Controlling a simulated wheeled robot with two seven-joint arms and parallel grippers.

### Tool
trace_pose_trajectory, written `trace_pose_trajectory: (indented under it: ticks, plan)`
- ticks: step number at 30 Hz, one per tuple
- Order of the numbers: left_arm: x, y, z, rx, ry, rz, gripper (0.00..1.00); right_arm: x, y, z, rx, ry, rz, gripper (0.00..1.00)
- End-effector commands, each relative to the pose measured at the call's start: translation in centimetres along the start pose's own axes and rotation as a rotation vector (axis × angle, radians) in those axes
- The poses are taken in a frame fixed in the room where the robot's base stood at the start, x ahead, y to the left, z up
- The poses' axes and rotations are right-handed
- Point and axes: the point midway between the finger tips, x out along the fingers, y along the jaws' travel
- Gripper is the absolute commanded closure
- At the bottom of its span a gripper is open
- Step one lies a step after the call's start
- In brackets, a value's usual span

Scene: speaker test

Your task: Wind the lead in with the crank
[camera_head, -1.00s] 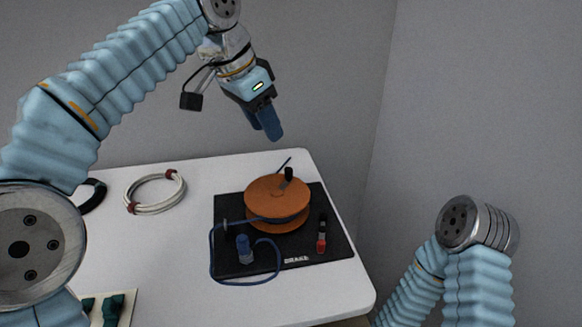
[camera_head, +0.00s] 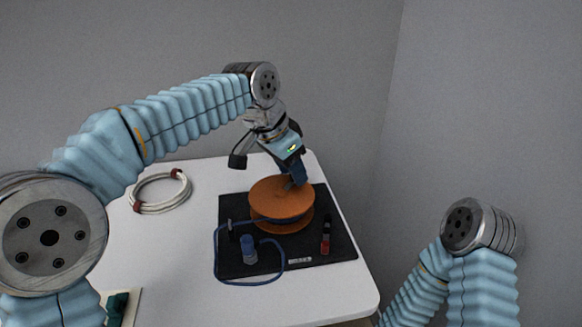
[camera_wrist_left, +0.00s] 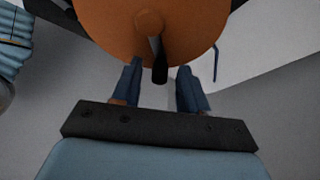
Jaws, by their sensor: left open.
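The orange reel (camera_head: 281,199) stands on a black base plate (camera_head: 318,262) on the table. A blue lead (camera_head: 217,256) runs from the reel past a small post and loops over the plate's front left to a blue plug (camera_head: 249,249). In the left wrist view the reel (camera_wrist_left: 110,22) fills the top, and its dark crank handle (camera_wrist_left: 160,66) lies between the fingers. My left gripper (camera_head: 297,180) is at the reel's far edge, pointing down. Its jaws (camera_wrist_left: 160,88) are open either side of the handle, and the handle looks ungripped. My right gripper is out of view.
A white coiled cable (camera_head: 160,207) with red ties lies at the back left of the table (camera_head: 185,262). A red and black part (camera_head: 325,238) stands on the plate's right. A pale board (camera_head: 128,296) with green pieces lies at front left.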

Motion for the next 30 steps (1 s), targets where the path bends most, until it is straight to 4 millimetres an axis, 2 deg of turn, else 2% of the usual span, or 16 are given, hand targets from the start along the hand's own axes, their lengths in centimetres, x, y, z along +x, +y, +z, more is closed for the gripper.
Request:
trace_pose_trajectory:
  ticks: [1, 9, 20, 30]
  plan:
    - [0.0, 0.01, -0.01, 0.0, 0.0, 0.0, 0.61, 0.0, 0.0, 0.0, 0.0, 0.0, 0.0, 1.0]
    - [-0.02, 0.01, -0.02, 0.0, 0.0, 0.0, 1.0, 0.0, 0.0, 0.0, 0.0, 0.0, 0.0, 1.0]
    - [-0.08, -0.08, 0.03, -0.032, 0.0, -0.013, 1.0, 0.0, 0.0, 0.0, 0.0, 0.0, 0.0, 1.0]
    - [-0.29, -0.76, 0.47, -0.229, 0.001, -0.096, 1.0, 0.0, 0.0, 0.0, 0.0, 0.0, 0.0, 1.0]
